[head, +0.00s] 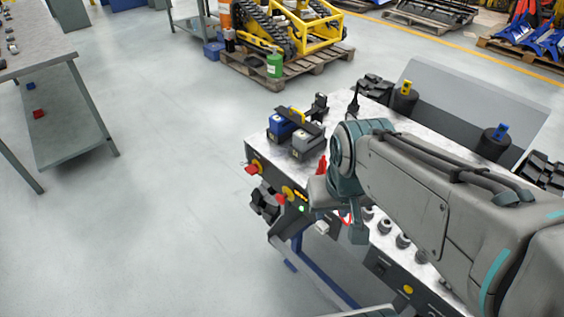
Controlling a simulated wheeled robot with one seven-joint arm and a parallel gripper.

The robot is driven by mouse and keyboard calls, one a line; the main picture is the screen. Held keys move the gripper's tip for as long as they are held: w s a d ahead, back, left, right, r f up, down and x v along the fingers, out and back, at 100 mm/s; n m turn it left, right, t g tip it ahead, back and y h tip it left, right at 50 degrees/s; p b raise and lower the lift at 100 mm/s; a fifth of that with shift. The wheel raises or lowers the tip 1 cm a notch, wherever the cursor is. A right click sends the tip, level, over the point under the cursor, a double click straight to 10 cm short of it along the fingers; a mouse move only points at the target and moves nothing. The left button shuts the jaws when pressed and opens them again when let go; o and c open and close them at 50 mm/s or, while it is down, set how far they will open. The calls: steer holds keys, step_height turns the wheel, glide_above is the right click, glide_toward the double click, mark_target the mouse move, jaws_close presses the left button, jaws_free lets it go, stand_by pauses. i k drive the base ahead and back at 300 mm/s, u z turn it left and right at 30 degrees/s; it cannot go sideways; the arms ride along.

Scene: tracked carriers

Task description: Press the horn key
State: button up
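The workbench's front panel (272,182) carries several controls. A yellow round button (408,289) sits low on the right part of the panel. Yellow round parts with red pieces show at its left end (256,166) and farther along (288,192), near a small lit green spot (301,208). I cannot tell which control is the horn key; no label is readable. My gripper (358,236) points down in front of the bench edge, between the left controls and the yellow button. Its fingers are not clear, so its opening cannot be told. My arm hides part of the bench and panel.
A blue box and a grey box (306,147) stand on the bench top. Black cylinders with a yellow top (404,98) and a blue top (494,142) stand behind. A grey table (75,110) is at left. The floor between is clear. A pallet (290,68) holds yellow tracked machinery.

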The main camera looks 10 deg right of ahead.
mark_target(407, 288)
steer(key=z, duration=1.5)
